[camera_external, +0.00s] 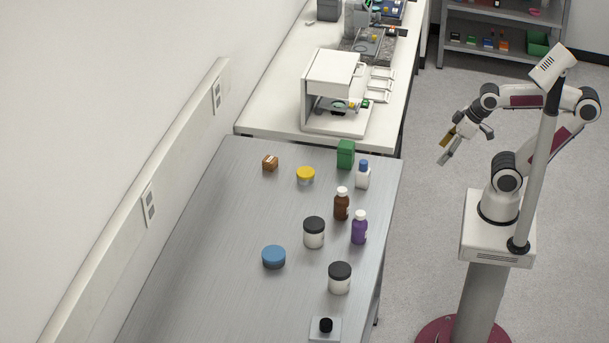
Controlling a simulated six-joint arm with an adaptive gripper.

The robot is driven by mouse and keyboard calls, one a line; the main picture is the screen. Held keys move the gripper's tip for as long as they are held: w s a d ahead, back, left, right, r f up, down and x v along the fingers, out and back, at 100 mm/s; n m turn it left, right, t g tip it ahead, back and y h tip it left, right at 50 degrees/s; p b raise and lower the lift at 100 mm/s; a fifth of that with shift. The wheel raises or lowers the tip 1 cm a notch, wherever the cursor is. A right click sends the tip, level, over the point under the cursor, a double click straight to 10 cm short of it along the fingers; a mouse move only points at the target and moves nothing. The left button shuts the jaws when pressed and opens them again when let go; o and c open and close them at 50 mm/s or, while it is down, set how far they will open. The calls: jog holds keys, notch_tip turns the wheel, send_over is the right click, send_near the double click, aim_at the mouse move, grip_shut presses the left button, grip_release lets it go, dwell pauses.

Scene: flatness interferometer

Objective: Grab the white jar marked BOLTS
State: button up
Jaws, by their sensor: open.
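Two white jars with black lids stand upright on the grey metal table. One white jar (314,236) is near the middle of the group of containers. The other white jar (340,282) is nearer the front, close to the table's right edge. Any lettering on them is too small to read, so I cannot tell which is marked BOLTS. My gripper (447,149) is open and empty. It is in the air off the right side of the table, well apart from both jars.
A purple bottle (359,229) and a brown bottle (341,205) stand close to the middle jar. A blue-lidded container (273,257) is to the left. A small plate with a black knob (325,328) is in front. The table's left part is clear.

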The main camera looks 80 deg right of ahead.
jog(key=w+a+f+n+t+y, duration=0.1)
jog(key=w+a+f+n+y, duration=0.2)
jog(key=w+a, duration=0.9)
jog(key=w+a+f+t+y, duration=0.1)
jog(key=w+a+f, duration=0.1)
jog(key=a, duration=0.7)
jog(key=w+a+f+n+t+y, duration=0.1)
jog(key=w+a+f+y, duration=0.1)
jog(key=a, duration=0.7)
jog(key=w+a+f+t+y, duration=0.1)
jog(key=w+a+f, duration=0.2)
jog(key=a, duration=0.6)
jog(key=shift+f, duration=0.75)
jog(key=a, duration=0.1)
jog(key=w+a+f+t, duration=0.1)
jog(key=a+f+t+y, duration=0.1)
jog(key=a, duration=0.1)
jog(key=shift+w+f+n, duration=0.2)
jog(key=shift+f+n, duration=0.05)
jog(key=shift+n, duration=0.15)
jog(key=shift+a+f+t+y, duration=0.3)
jog(key=shift+a+f+t, duration=0.25)
jog(key=shift+t, duration=0.05)
jog(key=shift+s+a+f+n+t, duration=0.2)
jog(key=shift+a+f+n+t, duration=0.1)
jog(key=shift+a+f+t, duration=0.15)
jog(key=shift+s+a+f+n+t, duration=0.2)
jog(key=shift+s+f+n+t, duration=0.1)
jog(key=shift+s+f+t, duration=0.35)
jog(key=shift+w+r, duration=0.1)
